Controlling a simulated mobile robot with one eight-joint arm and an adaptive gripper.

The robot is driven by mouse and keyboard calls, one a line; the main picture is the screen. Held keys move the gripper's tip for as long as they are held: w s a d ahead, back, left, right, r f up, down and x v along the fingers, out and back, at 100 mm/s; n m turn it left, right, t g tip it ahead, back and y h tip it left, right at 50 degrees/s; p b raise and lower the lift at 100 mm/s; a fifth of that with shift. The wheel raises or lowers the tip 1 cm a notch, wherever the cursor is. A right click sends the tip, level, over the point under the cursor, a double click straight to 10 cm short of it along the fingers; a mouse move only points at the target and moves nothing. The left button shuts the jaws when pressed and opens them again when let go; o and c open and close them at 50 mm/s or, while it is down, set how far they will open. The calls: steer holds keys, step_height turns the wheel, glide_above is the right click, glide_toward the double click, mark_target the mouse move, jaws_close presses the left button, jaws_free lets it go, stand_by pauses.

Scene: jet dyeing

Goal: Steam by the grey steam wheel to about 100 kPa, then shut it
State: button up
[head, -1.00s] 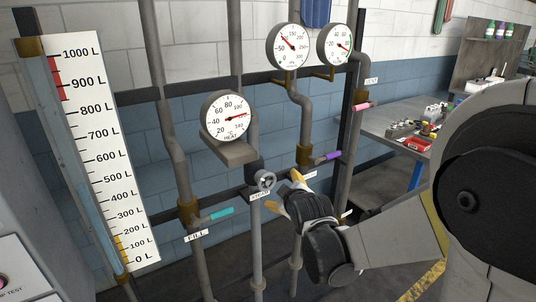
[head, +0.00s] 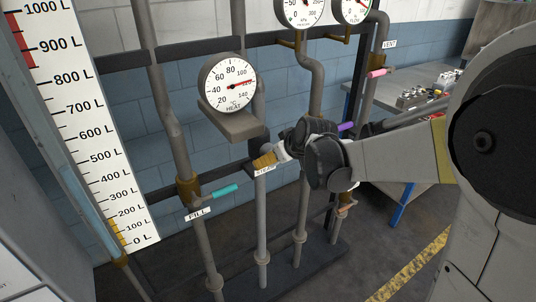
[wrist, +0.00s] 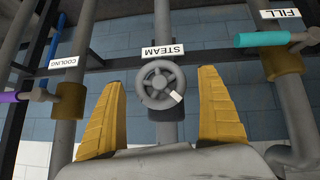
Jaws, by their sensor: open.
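The grey steam wheel (wrist: 158,84) shows in the wrist view on a vertical pipe under the STEAM label (wrist: 163,50). It has a white mark on its rim. My gripper (wrist: 162,82) is open, its yellow fingers on either side of the wheel with gaps; contact is not seen. In the head view my gripper (head: 268,158) is at the steam pipe and hides the wheel. The pressure gauge (head: 300,10) is cut off by the top edge, so its reading cannot be told.
A teal FILL handle (head: 224,196) is left of my gripper, and a purple handle (head: 346,127) by the COOLING label (wrist: 65,61) is close on the right. A pink VENT handle (head: 378,73) is higher right. The level scale (head: 95,130) stands at the left.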

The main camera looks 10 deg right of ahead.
steer(key=shift+w+f, duration=0.2)
steer(key=shift+w, duration=0.05)
steer(key=c, duration=1.2)
steer(key=shift+r+y, duration=0.1)
steer(key=shift+y, duration=0.2)
steer(key=m+g+y, duration=0.1)
steer(key=m+y, duration=0.1)
steer(key=y, duration=0.1)
steer(key=shift+d, duration=0.15)
steer(key=shift+m+y, duration=0.9)
steer(key=shift+y, duration=0.6)
steer(key=shift+g+b, duration=0.3)
